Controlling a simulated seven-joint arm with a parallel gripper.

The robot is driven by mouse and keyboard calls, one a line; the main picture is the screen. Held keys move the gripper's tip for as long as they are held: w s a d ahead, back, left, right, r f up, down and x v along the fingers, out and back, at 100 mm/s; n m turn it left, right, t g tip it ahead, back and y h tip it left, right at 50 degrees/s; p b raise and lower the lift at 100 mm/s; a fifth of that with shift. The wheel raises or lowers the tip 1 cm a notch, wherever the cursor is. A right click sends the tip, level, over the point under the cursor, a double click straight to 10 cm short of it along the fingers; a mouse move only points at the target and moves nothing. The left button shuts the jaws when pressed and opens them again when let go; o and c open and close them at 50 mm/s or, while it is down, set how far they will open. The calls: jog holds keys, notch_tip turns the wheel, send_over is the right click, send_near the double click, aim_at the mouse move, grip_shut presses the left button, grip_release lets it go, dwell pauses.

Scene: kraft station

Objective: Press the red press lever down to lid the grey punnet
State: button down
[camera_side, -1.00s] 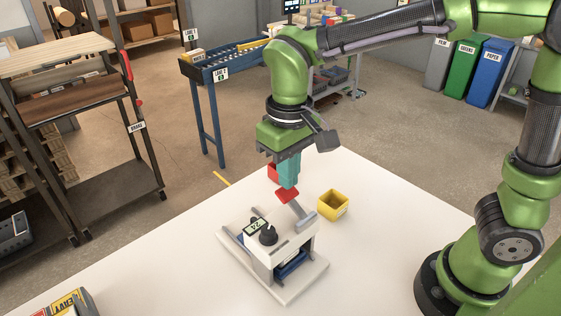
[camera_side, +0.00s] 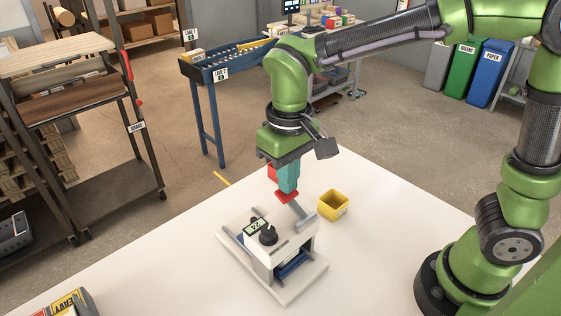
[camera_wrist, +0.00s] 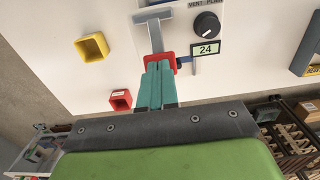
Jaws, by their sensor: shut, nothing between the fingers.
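The white press (camera_side: 268,240) stands on the table with a black dial and a display reading 24. Its lever has a grey arm (camera_side: 301,212) and a red end pad (camera_side: 287,198); the pad also shows in the wrist view (camera_wrist: 177,67). My gripper (camera_side: 288,189) points down with its teal fingers shut together and empty. The fingertips are at the top of the red pad and appear to touch it; they also overlap it in the wrist view (camera_wrist: 156,68). I cannot make out the grey punnet; the inside of the press is mostly hidden.
A yellow open box (camera_side: 333,205) stands on the table right of the press. A small red box (camera_side: 272,173) stands behind my gripper. The table in front and right of the press is clear.

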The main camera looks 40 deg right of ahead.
jog(key=shift+f, duration=1.5)
jog(key=shift+r, duration=4.6)
jog(key=shift+w, duration=0.1)
jog(key=shift+s+d+f+t+y, duration=0.15)
jog(key=shift+f, duration=0.25)
jog(key=shift+s+d+f+t+y, duration=0.1)
jog(key=shift+s+f+t+y, duration=0.05)
jog(key=shift+f, duration=0.25)
jog(key=s+d+m+t, duration=0.2)
jog(key=s+d+t, duration=0.1)
jog(key=d, duration=0.3)
jog(key=s+d+m+t+y, duration=0.1)
jog(key=s+d+m+t, duration=0.1)
jog(key=d, duration=0.5)
jog(key=s+t, duration=0.1)
jog(key=s, duration=0.1)
jog(key=shift+s+r+t, duration=0.3)
jog(key=shift+s+r, duration=0.05)
jog(key=shift+r, duration=0.05)
